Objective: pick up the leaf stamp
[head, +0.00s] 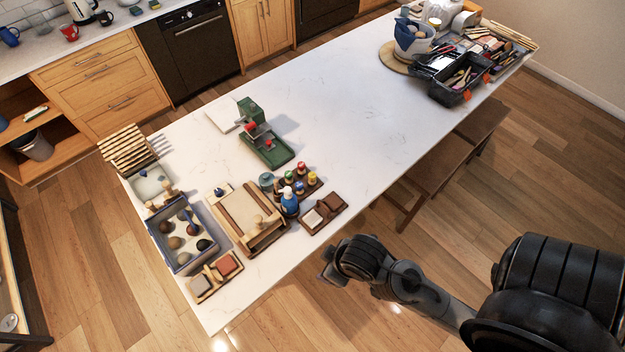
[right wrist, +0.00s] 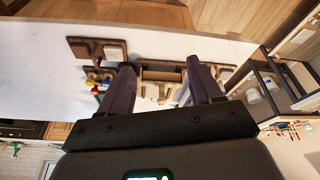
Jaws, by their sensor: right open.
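I cannot tell which piece is the leaf stamp. Several small stamp-like pieces with red, yellow and blue tops stand on a dark wooden rack (head: 312,187) on the white counter, and a small two-part wooden tray (head: 323,213) lies beside it. In the right wrist view these colored tops (right wrist: 97,82) show left of the fingers. My right gripper (right wrist: 161,85) is open with nothing between its fingers. In the head view its end (head: 329,272) is off the counter's front edge, apart from the rack. My left gripper is not in view.
A wooden frame (head: 222,212), a box of round pieces (head: 153,232) and a small tray of blocks (head: 197,289) crowd the near end. A green press (head: 270,149) stands behind the rack. The middle of the counter (head: 345,120) is clear. A black toolbox (head: 439,92) sits farther right.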

